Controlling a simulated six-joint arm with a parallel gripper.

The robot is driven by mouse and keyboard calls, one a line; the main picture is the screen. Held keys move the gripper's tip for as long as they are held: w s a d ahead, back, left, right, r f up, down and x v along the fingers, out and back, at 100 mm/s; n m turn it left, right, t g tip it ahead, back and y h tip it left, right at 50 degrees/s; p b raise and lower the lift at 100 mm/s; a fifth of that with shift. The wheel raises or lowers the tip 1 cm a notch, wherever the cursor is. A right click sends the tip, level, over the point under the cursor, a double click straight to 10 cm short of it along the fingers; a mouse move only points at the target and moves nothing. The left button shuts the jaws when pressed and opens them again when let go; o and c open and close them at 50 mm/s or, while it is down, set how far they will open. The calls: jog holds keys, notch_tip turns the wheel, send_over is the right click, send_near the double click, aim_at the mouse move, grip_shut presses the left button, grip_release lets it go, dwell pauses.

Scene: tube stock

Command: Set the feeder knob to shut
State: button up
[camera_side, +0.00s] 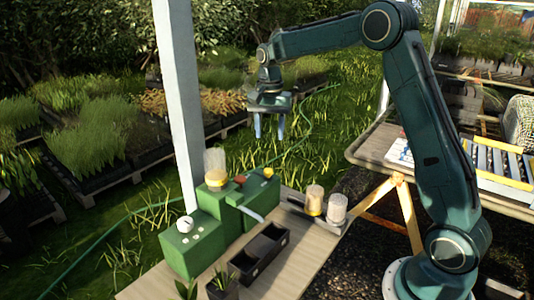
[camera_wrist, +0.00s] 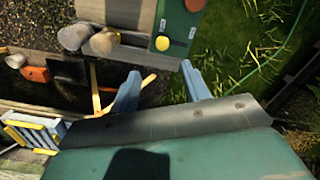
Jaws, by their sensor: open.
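The green feeder (camera_side: 190,252) stands on the wooden bench in the side view. A white round knob (camera_side: 184,224) sits on its left block, with several small pale dots beside it; its pointer setting is too small to read. A reddish-orange part (camera_side: 240,180) and a yellow button (camera_side: 268,172) sit further right on the feeder. In the wrist view the yellow button (camera_wrist: 162,43) and the reddish part (camera_wrist: 194,5) show at the top; the white knob is out of view. My gripper (camera_side: 269,129) is open and empty, high above and beyond the feeder's right end.
A clear hopper (camera_side: 215,162) with a yellow band rises from the feeder, an obstacle near the knob. Two jars (camera_side: 314,200) (camera_side: 337,208) stand right of it. A black two-part tray (camera_side: 246,268) and potted plant (camera_side: 222,287) are in front. A white post (camera_side: 178,100) rises behind.

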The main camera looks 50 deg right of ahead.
jog(key=shift+r, duration=0.9)
jog(key=s+a+r+n+t, duration=0.1)
jog(key=s+a+r+n, duration=0.25)
jog(key=s, duration=0.45)
jog(key=s+a+r+n+t, duration=0.2)
jog(key=s+a+r+n, duration=0.1)
jog(key=s+a+r, duration=0.3)
jog(key=s+a+f+n+t, duration=0.1)
jog(key=s+f+n, duration=0.1)
jog(key=s, duration=0.6)
jog(key=s+a+f+n+t, duration=0.1)
jog(key=s+a+f+n, duration=0.1)
jog(key=s, duration=0.6)
jog(key=shift+s+a+f+n+t, duration=0.35)
jog(key=shift+f+n, duration=0.1)
jog(key=shift+n, duration=0.7)
